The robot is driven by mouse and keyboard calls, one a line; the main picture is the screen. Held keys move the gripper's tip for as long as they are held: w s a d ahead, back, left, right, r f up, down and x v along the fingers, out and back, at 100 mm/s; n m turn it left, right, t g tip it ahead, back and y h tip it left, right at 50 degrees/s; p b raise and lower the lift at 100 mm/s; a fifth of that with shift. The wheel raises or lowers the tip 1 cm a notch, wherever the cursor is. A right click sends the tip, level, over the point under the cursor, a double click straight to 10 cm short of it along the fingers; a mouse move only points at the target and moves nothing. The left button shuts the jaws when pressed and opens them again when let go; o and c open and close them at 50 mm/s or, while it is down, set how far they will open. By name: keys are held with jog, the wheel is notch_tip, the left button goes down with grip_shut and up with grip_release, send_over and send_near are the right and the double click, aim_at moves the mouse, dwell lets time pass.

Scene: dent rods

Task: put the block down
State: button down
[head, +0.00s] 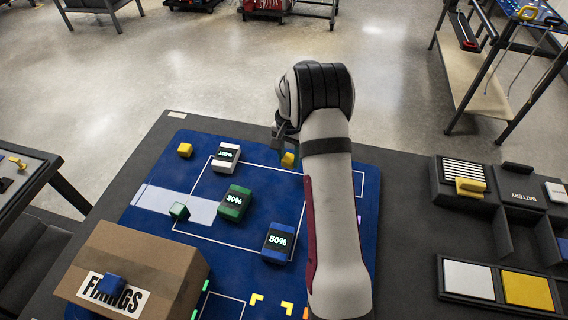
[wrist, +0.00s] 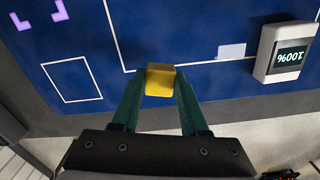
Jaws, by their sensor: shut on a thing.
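My gripper (wrist: 160,82) is shut on a yellow block (wrist: 160,86), which sits between the two green fingertips in the wrist view. In the head view this yellow block (head: 288,160) shows just left of my arm, over the far part of the blue mat (head: 330,170). My arm hides part of the gripper there. I cannot tell whether the block touches the mat. A second yellow block (head: 185,150) lies at the mat's far left. A green block (head: 179,211) is on the mat, and a blue block (head: 111,284) is on the cardboard box (head: 150,255).
A white 100% battery (head: 225,158), a green 30% battery (head: 235,203) and a blue 50% battery (head: 277,242) stand on the mat left of my arm. A dark compartment tray (head: 510,225) is at the right. Bare mat surrounds the held block.

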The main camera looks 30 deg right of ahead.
jog(key=s+d+r, duration=0.6)
jog(key=s, duration=0.2)
jog(key=w+a+r+n, duration=0.2)
jog(key=a+r+n, duration=0.15)
jog(key=a, duration=0.45)
jog(key=w+a+r+n, duration=0.1)
jog(key=a+r+n, duration=0.3)
jog(key=a, duration=0.5)
jog(key=s+a+r+n, duration=0.3)
jog(key=a+n, duration=0.3)
jog(key=a, duration=0.3)
jog(key=s+a+r+n, duration=0.3)
jog(key=s+a+n, duration=0.1)
jog(key=a+n, duration=0.4)
send_over(143, 269)
jog(key=shift+m, duration=0.45)
notch_tip(143, 269, down, 7)
jog(key=shift+d+f, duration=0.1)
notch_tip(143, 269, down, 3)
jog(key=shift+f, duration=0.5)
